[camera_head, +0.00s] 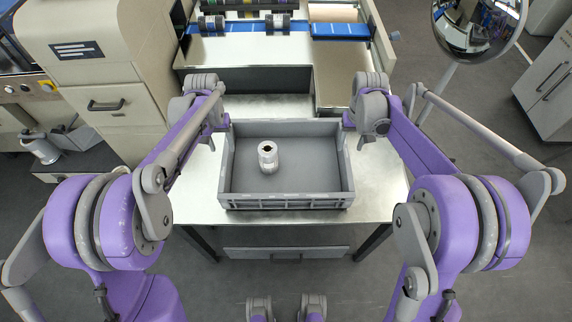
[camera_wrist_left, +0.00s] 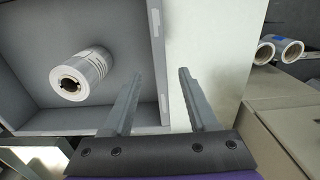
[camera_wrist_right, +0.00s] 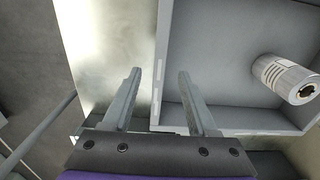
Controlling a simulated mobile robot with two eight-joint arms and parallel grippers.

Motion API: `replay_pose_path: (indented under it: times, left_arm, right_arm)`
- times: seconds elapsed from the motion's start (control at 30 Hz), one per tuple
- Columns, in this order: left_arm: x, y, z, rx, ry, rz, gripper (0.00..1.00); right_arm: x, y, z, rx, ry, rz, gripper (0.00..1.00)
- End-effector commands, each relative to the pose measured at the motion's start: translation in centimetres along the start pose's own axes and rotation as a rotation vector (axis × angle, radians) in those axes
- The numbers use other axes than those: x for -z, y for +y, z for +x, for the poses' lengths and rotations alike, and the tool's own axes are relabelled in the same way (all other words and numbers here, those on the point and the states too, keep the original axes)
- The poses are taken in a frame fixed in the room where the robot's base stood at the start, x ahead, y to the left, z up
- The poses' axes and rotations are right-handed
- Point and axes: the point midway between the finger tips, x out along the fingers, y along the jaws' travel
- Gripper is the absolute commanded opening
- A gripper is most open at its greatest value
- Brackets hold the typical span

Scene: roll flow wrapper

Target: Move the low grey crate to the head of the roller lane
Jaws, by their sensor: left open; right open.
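In the left wrist view the open fingers (camera_wrist_left: 159,76) lie either side of the crate wall (camera_wrist_left: 157,35). In the right wrist view the open fingers (camera_wrist_right: 159,74) also lie either side of a crate wall (camera_wrist_right: 160,45). I cannot tell whether any finger touches. I cannot clearly make out the roller lane.
The metal table (camera_head: 385,190) is bare around the crate. A beige cabinet (camera_head: 100,75) stands at the left. A round mirror (camera_head: 478,25) is at the upper right.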

Motion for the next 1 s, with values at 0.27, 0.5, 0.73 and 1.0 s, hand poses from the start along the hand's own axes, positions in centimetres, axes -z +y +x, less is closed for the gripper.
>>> replay_pose_path:
  times: [0.27,0.5,0.73,1.0]
  left_arm:
    - [0.0,0.0,0.0,0.000,0.000,0.000,0.59]
    - [0.1,0.0,2.1,0.000,0.000,0.000,0.59]
    - [0.1,0.0,6.4,0.000,0.001,0.000,0.59]
    - [0.1,0.0,10.0,0.000,0.001,0.000,0.59]
  right_arm:
    - [0.0,0.0,0.0,0.000,0.000,0.000,0.59]
    - [0.1,0.0,2.1,0.000,0.000,0.000,0.59]
    - [0.1,0.0,6.3,0.000,0.000,0.000,0.59]
    - [0.1,0.0,10.0,0.000,0.001,0.000,0.59]
